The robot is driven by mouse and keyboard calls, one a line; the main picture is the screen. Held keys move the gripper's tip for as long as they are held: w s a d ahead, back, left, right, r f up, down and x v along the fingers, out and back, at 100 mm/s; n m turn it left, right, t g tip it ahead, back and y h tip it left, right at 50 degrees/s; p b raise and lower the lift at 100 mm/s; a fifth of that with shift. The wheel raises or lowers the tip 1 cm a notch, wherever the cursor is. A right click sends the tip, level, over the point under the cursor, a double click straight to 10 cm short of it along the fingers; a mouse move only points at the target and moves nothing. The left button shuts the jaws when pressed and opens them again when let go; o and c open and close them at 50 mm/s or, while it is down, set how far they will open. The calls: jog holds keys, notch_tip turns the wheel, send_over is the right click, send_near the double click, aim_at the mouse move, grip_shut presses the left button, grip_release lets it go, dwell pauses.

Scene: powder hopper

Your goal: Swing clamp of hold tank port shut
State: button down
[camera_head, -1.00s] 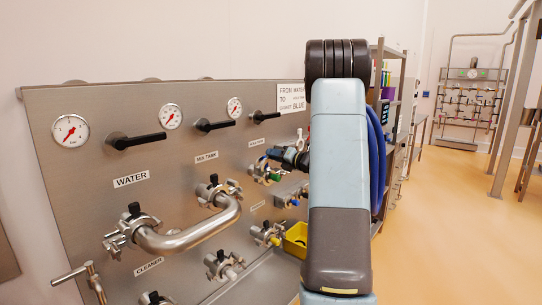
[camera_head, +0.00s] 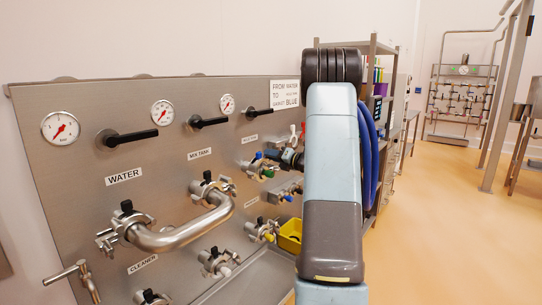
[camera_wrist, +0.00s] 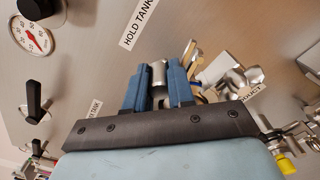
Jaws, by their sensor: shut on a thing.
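The steel panel carries the HOLD TANK label (camera_wrist: 138,20) in the wrist view. My gripper (camera_wrist: 158,70) has its two blue fingers beneath that label. They are shut on a grey metal piece (camera_wrist: 159,72), seemingly part of the hold tank port's clamp. Most of that piece and its far end are hidden between the fingers. Shiny clamp metal (camera_wrist: 228,72) shows just right of the fingers. In the head view my gripper (camera_head: 287,157) is small and dark, beside a port with a green part (camera_head: 267,172). My arm hides what lies behind it there.
A bent steel pipe (camera_head: 185,232) joins two ports and juts out from the panel. Black valve handles (camera_head: 130,138) and gauges (camera_head: 61,128) stand above. A yellow bin (camera_head: 290,236) is low beside my arm. The floor at right is open.

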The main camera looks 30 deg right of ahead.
jog(key=shift+w+d+f, duration=0.1)
jog(key=shift+d+f, duration=0.25)
jog(key=shift+f, duration=0.3)
jog(key=shift+w+d+f, duration=0.1)
jog(key=shift+d+f, duration=0.2)
jog(key=shift+f, duration=0.3)
jog(key=c, duration=1)
grip_release()
jog(key=shift+r, duration=0.1)
jog(key=shift+s, duration=0.1)
jog(key=v, duration=0.8)
jog(key=shift+s, duration=0.4)
